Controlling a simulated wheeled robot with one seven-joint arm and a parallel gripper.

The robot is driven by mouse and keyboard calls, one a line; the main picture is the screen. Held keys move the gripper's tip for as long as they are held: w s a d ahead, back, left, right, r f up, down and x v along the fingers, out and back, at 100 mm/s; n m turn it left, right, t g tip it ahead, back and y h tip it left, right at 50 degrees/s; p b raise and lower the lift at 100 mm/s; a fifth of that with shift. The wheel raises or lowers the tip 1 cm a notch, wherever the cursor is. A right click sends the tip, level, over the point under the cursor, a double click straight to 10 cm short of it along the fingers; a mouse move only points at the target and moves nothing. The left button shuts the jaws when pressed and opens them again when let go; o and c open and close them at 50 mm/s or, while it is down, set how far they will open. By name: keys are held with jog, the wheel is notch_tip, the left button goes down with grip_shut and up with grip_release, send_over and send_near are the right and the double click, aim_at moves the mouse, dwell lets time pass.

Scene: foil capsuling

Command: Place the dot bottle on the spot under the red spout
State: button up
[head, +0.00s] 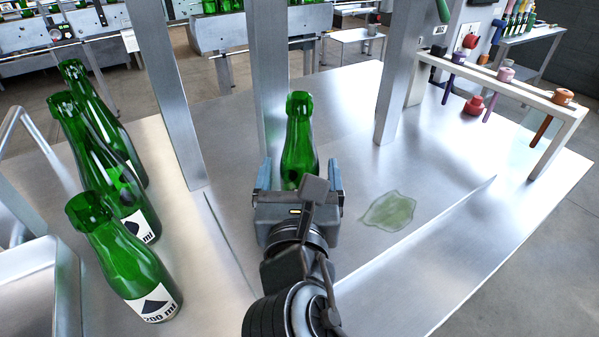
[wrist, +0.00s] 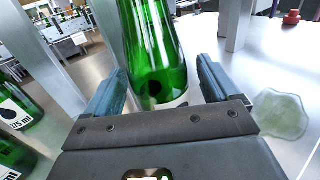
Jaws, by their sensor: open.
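A green glass bottle (head: 299,140) stands upright on the metal table, between the fingers of my gripper (head: 298,178). The gripper is open, with one finger on each side of the bottle. The wrist view shows this bottle (wrist: 156,50) too, with a dark round mark low on it and part of a white label; the gripper's palm hides the rest. I cannot tell whether the fingers touch the glass. A small red piece (head: 474,105) sits near the rack at the right; I cannot tell whether it is the red spout. No marked spot is clearly seen.
Several green bottles stand at the left, one labelled 200 ml (head: 125,255). Metal posts (head: 268,80) rise behind and beside the gripper. A pale green puddle (head: 390,210) lies to the right. A rack (head: 540,105) with coloured pieces stands at the far right. Bare table lies between.

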jog(key=s+b, duration=0.1)
jog(key=s, duration=1.1)
jog(key=shift+r, duration=0.15)
